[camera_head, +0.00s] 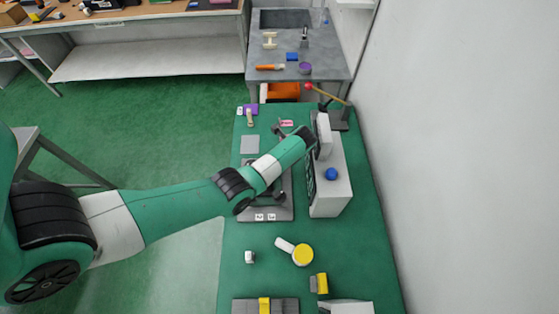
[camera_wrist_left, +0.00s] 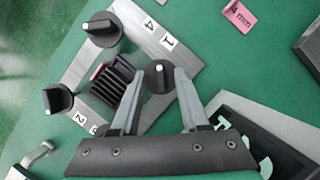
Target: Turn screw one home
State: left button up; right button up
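A grey plate (camera_wrist_left: 73,73) with white number labels carries several black round screw heads with pale pointers. One head (camera_wrist_left: 158,76) is close to label 1 (camera_wrist_left: 168,42). My left gripper (camera_wrist_left: 158,92) is open, with one finger on each side of this head; I cannot tell whether either finger touches it. Another head (camera_wrist_left: 103,28) is near label 4, and a third (camera_wrist_left: 58,98) is near labels 2 and 3. A black ribbed block (camera_wrist_left: 112,88) stands mid-plate. In the head view my left arm hides much of the plate (camera_head: 283,213). My right gripper is out of view.
A pink "4 mm" tag (camera_wrist_left: 238,17) lies beside the plate. A grey box (camera_head: 333,190) with a blue knob (camera_head: 331,174) stands close on the right.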

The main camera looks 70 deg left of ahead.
pick_arm(q)
grip_shut()
jog(key=shift+r, duration=0.1)
jog(key=shift+r+m+p, duration=0.1)
jog(key=shift+m+p, duration=0.4)
jog(key=shift+p, duration=0.45)
jog(key=m+t+p, duration=0.1)
jog(key=m+p, duration=0.2)
jog(key=m+t+p, duration=0.1)
jog(key=m+p, duration=0.1)
jog(key=p, duration=0.2)
jog(key=shift+s+r+m+t, duration=0.1)
jog(key=shift+s+m+t, duration=0.1)
jog(key=shift+m+t, duration=0.15)
jog(key=shift+m+t+p, duration=0.35)
jog(key=shift+m+p, duration=0.35)
jog(key=shift+m, duration=0.25)
jog(key=m+p, duration=0.2)
jog(key=p, duration=0.1)
jog(key=shift+s+t, duration=0.1)
jog(key=shift+t, duration=0.2)
jog(key=shift+f+m+t+p, duration=0.3)
jog(key=shift+m+p, duration=0.45)
jog(key=shift+m, duration=0.15)
